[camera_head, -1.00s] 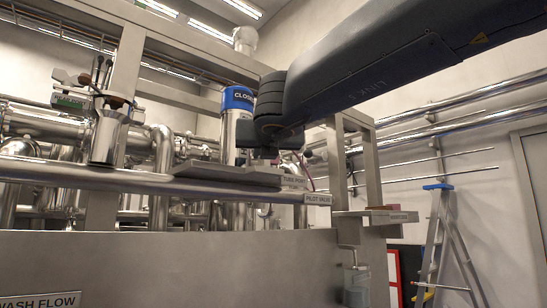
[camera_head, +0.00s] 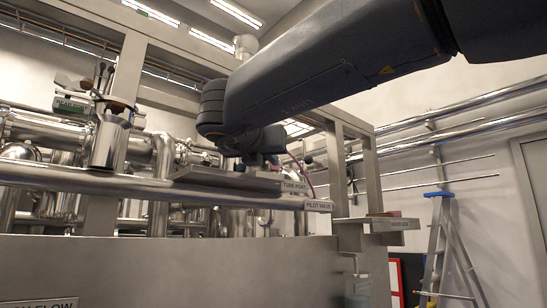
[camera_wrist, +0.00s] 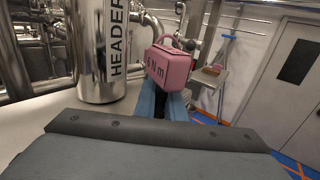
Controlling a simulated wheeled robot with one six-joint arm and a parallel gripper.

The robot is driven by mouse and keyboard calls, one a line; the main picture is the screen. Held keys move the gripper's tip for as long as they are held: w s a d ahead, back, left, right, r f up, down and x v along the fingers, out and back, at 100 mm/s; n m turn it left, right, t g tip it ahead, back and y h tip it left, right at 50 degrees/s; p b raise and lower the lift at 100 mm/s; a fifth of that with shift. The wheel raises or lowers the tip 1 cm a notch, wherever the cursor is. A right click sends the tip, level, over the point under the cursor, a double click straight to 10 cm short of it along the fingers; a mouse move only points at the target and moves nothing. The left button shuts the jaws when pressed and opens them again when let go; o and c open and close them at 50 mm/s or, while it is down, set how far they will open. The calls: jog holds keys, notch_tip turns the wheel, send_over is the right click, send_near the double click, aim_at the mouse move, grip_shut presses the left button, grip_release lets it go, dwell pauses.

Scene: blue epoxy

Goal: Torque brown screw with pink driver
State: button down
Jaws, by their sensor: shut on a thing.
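The pink driver (camera_wrist: 170,66), a boxy tool with a handle and "6 N m" on its face, is in the wrist view. My gripper (camera_wrist: 162,98) has its blue fingers shut on it. In the head view my arm's end is over the tube port plate (camera_head: 228,181), and the driver cannot be made out there. The brown screw cannot be identified with certainty in either view.
A shiny cylinder marked "HEADER" (camera_wrist: 98,50) stands close left of the driver. A side shelf (camera_head: 385,224) holds a small brown object (camera_head: 384,214). A stepladder (camera_head: 440,245) stands right.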

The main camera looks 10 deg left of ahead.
jog(key=shift+a+r+n+y+b, duration=0.1)
jog(key=shift+n+y+b, duration=0.25)
jog(key=shift+y, duration=0.25)
jog(key=shift+r, duration=0.15)
notch_tip(320, 180, up, 8)
jog(key=p, duration=0.6)
dwell(0.7)
